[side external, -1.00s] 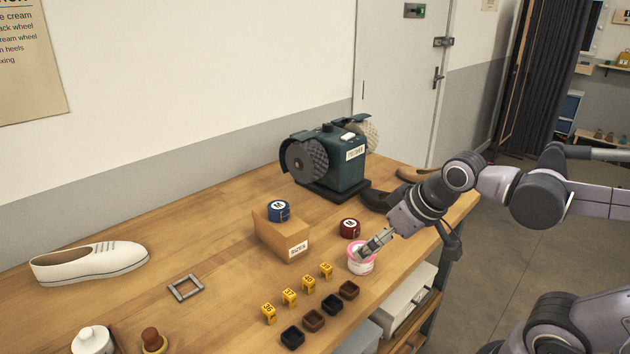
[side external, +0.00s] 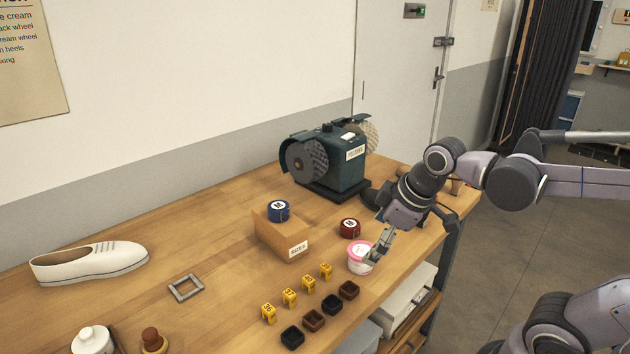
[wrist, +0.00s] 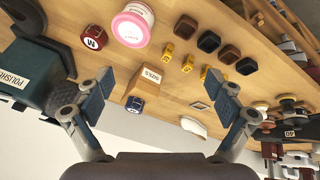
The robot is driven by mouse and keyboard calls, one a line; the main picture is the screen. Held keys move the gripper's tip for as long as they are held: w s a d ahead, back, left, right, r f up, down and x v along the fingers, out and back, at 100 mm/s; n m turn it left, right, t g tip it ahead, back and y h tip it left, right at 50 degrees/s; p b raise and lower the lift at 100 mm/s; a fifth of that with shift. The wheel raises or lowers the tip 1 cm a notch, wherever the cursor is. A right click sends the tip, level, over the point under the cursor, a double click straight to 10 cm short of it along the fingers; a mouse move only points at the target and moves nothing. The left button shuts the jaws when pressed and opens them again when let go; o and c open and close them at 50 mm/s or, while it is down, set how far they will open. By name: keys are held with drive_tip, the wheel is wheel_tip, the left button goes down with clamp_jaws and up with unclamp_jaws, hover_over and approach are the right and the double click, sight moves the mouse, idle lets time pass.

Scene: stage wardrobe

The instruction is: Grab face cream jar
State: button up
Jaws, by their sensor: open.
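The face cream jar is a round white jar (side external: 358,264) with a pink lid, standing upright near the front edge of the workbench. It also shows in the wrist view (wrist: 132,24) at the top, beyond and between the finger lines. My gripper (side external: 379,254) is at the jar's right side in the side view, fingers pointing down and partly covering the jar's right edge. Whether they touch it I cannot tell. In the wrist view my gripper (wrist: 168,84) is open with nothing between its fingers.
A dark red tin (side external: 350,228) stands close behind the jar. Yellow number markers (side external: 308,283) and small dark trays (side external: 332,304) lie to the front left. A green polishing machine (side external: 342,171) stands behind.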

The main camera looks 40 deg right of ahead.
sight(363, 249)
drive_tip(key=w+d+n+g, duration=0.5)
drive_tip(key=w+d+n, duration=0.15)
drive_tip(key=n, duration=0.85)
drive_tip(key=shift+a+f, duration=0.25)
drive_tip(key=shift+f, duration=1.3)
drive_tip(key=shift+a+f, duration=0.2)
drive_tip(key=shift+f, duration=1.35)
drive_tip(key=shift+w+d+f, duration=0.1)
drive_tip(key=shift+f, duration=1.25)
drive_tip(key=shift+w+d+f, duration=0.1)
drive_tip(key=shift+f, duration=1.25)
drive_tip(key=c, duration=1.4)
